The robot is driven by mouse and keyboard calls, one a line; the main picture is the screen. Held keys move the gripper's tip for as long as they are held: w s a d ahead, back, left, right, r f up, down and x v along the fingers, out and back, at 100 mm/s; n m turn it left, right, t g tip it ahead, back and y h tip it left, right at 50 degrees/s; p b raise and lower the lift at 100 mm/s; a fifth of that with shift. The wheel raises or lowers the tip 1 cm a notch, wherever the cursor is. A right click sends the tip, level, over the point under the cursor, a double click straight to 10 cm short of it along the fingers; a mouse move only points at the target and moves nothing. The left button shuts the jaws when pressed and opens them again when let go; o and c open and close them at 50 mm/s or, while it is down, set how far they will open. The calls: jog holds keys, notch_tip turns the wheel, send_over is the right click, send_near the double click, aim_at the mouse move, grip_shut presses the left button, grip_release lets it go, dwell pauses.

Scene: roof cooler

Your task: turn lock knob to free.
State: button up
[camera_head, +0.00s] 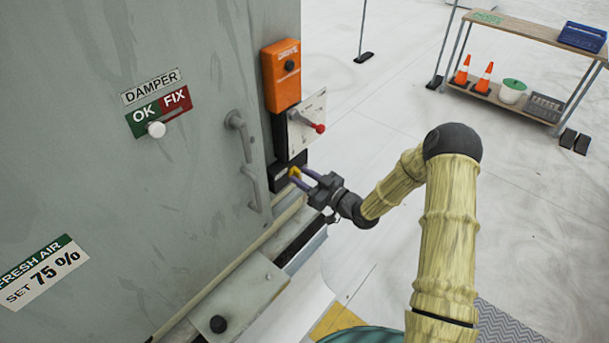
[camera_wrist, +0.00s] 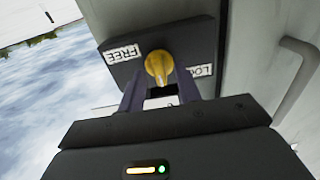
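The yellow lock knob (camera_wrist: 158,68) sits on a dark plate (camera_wrist: 190,46) between a FREE label (camera_wrist: 123,53) and a partly hidden LOCK label (camera_wrist: 202,70). The knob's broad end is near the middle of the plate in the wrist view, between the two labels. It also shows small in the head view (camera_head: 295,172), low on the cabinet's edge. My gripper (camera_wrist: 159,80) is open, with its two fingers apart on either side of the knob. Gaps show between knob and fingers. Whether the tips reach past the knob is hard to tell.
Above the knob are a switch panel with a red-tipped lever (camera_head: 319,128) and an orange box (camera_head: 282,76). Door handles (camera_head: 240,135) stand out on the cabinet to the left. A ledge box (camera_head: 240,298) lies below. A shelf (camera_head: 530,32) with cones stands far right.

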grip_shut()
jog(key=shift+m, duration=0.3)
jog(key=m, duration=0.5)
jog(key=m+b, duration=0.1)
jog(key=m, duration=0.5)
jog(key=m+b, duration=0.1)
jog(key=m, duration=0.4)
jog(key=shift+w+d+f+m, duration=0.2)
jog(key=shift+f+m, duration=0.1)
jog(key=shift+m, duration=0.1)
dwell(0.4)
